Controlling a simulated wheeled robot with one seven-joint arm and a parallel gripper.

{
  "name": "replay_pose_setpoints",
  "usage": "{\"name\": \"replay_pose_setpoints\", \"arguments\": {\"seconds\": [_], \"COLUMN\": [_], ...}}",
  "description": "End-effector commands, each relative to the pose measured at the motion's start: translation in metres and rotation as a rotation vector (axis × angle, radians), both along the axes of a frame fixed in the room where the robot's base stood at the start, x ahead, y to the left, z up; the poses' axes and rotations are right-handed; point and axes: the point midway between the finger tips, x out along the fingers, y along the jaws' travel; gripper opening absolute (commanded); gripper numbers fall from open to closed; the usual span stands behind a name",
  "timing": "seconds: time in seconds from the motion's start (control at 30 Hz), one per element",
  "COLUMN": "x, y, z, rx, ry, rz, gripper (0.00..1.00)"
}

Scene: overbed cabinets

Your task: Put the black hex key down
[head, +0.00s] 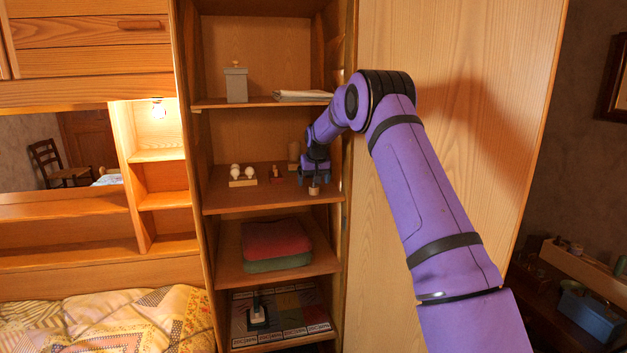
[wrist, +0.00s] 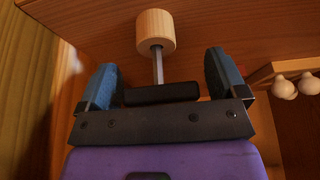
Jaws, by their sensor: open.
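My gripper (wrist: 160,66) is open in the wrist view, its two blue fingers wide apart. A short black bar (wrist: 160,93) lies between the finger bases. A thin metal rod runs from near it to a pale wooden cylinder (wrist: 155,31) beyond the fingertips. I see a gap between each finger and the rod. I cannot tell whether the black bar is the black hex key or whether it touches the gripper. In the head view my gripper (head: 314,172) is at the right side of the middle shelf (head: 235,200), with the small wooden cylinder (head: 314,190) just below it.
The middle shelf also holds a wooden stand with white knobs (head: 242,176), small items (head: 276,173) and a wooden cylinder (head: 293,153). Above are a grey box (head: 236,86) and papers (head: 302,96). Folded cloths (head: 276,245) lie below. The cabinet's right wall is close to my gripper.

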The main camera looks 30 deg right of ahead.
Motion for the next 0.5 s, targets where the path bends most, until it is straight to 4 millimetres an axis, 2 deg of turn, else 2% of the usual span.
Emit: {"name": "replay_pose_setpoints", "arguments": {"seconds": [0.17, 0.5], "x": [0.0, -0.023], "y": [0.0, 0.001], "z": [-0.004, 0.052], "rx": [0.0, 0.0], "ry": [0.001, -0.002], "rz": [0.0, -0.001], "gripper": [0.91, 0.91]}}
